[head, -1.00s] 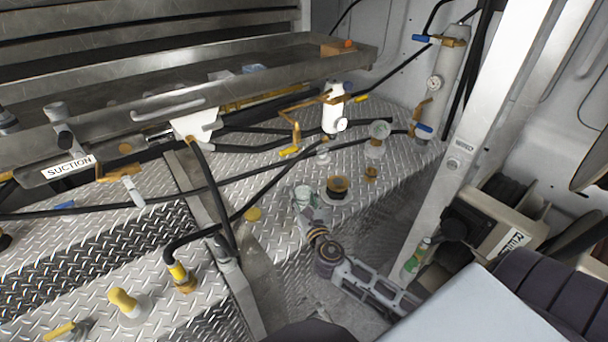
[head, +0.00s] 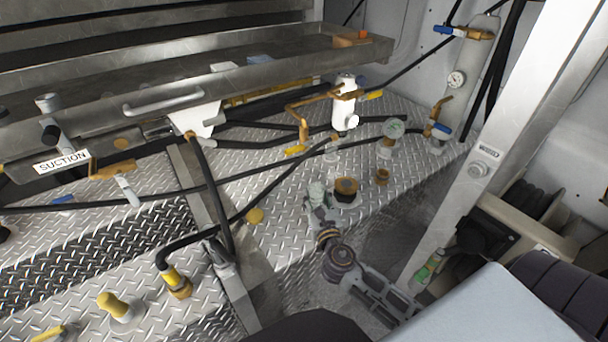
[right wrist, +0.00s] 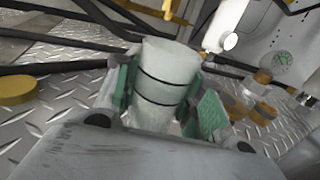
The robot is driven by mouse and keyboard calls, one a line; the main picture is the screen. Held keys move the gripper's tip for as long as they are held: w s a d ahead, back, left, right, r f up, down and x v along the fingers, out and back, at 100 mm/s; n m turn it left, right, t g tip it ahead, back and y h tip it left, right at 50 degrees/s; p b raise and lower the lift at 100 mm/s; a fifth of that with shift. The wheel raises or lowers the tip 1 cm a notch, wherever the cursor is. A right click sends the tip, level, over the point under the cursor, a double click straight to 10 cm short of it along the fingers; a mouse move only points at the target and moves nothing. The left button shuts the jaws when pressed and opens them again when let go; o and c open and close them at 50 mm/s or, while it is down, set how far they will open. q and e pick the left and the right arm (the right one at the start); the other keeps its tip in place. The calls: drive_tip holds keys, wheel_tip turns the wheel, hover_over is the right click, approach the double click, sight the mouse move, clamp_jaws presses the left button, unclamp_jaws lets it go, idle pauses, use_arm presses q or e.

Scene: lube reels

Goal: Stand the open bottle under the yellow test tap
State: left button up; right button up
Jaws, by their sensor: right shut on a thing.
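My right gripper (head: 318,207) is shut on a pale, translucent bottle (head: 317,190), held roughly upright low over the diamond-plate deck. In the right wrist view the bottle (right wrist: 165,85) shows dark rings around it, between the green-padded fingers of the gripper (right wrist: 163,105). Its mouth cannot be made out clearly. The yellow test tap (head: 296,150) hangs on a brass pipe beside the white filter, behind and slightly left of the bottle. The bottle is apart from the tap. My left gripper is not in view.
A dark jar with an amber top (head: 345,188) stands close right of the bottle. A small brass fitting (head: 382,177) and a gauge (head: 393,128) are farther right. A yellow cap (head: 255,216) lies left. Black hoses cross the deck. A grey post (head: 470,170) rises at right.

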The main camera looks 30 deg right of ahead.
drive_tip(key=shift+x, duration=0.8)
drive_tip(key=x, duration=0.4)
drive_tip(key=shift+w+p, duration=0.15)
drive_tip(key=shift+p, duration=0.15)
drive_tip(key=x, duration=0.6)
drive_tip(key=shift+w+d+r, duration=0.1)
drive_tip(key=shift+w, duration=0.05)
drive_tip(key=x, duration=0.3)
drive_tip(key=shift+w, duration=0.3)
drive_tip(key=shift+x, duration=0.9)
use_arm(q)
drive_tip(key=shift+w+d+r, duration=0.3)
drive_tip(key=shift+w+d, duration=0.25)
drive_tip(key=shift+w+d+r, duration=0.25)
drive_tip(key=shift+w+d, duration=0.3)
use_arm(e)
drive_tip(key=shift+d, duration=0.1)
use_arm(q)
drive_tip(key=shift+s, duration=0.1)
